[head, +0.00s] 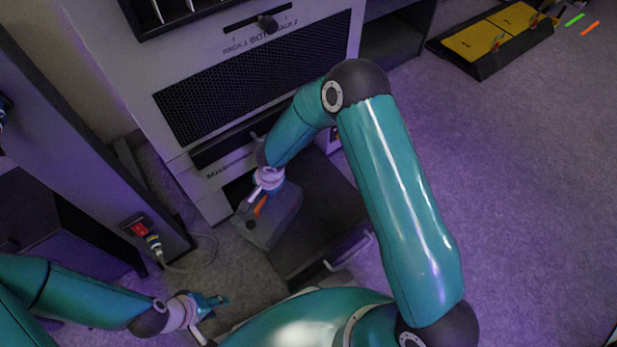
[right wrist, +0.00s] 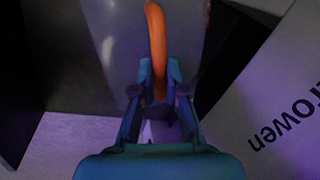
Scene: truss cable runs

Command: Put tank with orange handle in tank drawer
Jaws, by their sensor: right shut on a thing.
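The tank (head: 272,228) is a grey block with an orange handle (head: 260,206). My right gripper (head: 267,188) is shut on the orange handle. In the right wrist view the handle (right wrist: 157,45) stands between the fingers (right wrist: 158,95), with the grey tank (right wrist: 112,40) behind it. The tank drawer (head: 328,205) appears as a dark pulled-out box with a pale handle, low at the cabinet front. The tank overlaps the drawer's left side in the head view; I cannot tell its height there. My left gripper (head: 208,305) is low at the left, away from the tank; its opening is unclear.
The grey cabinet (head: 180,85) with a black mesh panel (head: 255,85) stands behind the drawer. A red socket box (head: 138,227) with a plugged cable is at left. Yellow-topped cases (head: 490,38) lie at the upper right. Carpet on the right is clear.

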